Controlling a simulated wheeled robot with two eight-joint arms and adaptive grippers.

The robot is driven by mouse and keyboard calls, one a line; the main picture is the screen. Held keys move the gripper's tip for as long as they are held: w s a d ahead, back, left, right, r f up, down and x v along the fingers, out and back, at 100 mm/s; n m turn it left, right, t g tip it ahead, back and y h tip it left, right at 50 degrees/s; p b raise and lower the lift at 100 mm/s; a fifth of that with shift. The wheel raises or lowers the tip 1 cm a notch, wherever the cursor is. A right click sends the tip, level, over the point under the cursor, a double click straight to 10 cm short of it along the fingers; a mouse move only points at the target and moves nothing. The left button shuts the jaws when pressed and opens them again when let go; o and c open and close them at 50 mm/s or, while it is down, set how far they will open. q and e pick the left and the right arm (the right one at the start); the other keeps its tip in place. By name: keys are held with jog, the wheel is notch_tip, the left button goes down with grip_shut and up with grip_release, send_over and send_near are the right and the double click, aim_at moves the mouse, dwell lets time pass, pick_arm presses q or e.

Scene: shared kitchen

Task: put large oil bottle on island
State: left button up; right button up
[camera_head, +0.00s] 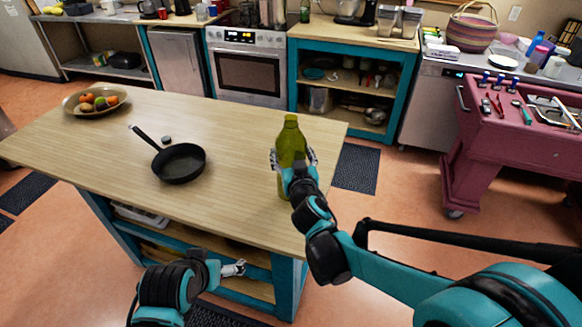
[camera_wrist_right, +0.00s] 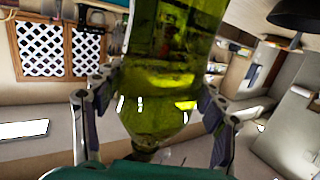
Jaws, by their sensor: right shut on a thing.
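The large oil bottle (camera_head: 291,135) is green glass and stands upright at the right end of the wooden-topped island (camera_head: 235,130) in the head view. My right gripper (camera_head: 293,158) is shut around its body, one finger on each side. In the right wrist view the bottle (camera_wrist_right: 165,70) fills the space between the right gripper's fingers (camera_wrist_right: 158,95), its neck toward the bottom of the picture. The gripper and arm partly hide its base, so I cannot tell whether it touches the top. My left gripper (camera_head: 234,268) is low before the island, its opening unclear.
A black frying pan (camera_head: 180,163) lies mid-island, with a small round item (camera_head: 166,139) behind it. A fruit bowl (camera_head: 93,101) is at the far left corner. The top between pan and bottle is clear. A maroon tool cart (camera_head: 500,125) stands at the right.

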jog(key=shift+f+b, duration=0.95)
jog(key=shift+f, duration=1)
jog(key=shift+f, duration=0.1)
jog(key=o, duration=1.2)
jog(key=shift+o, duration=0.2)
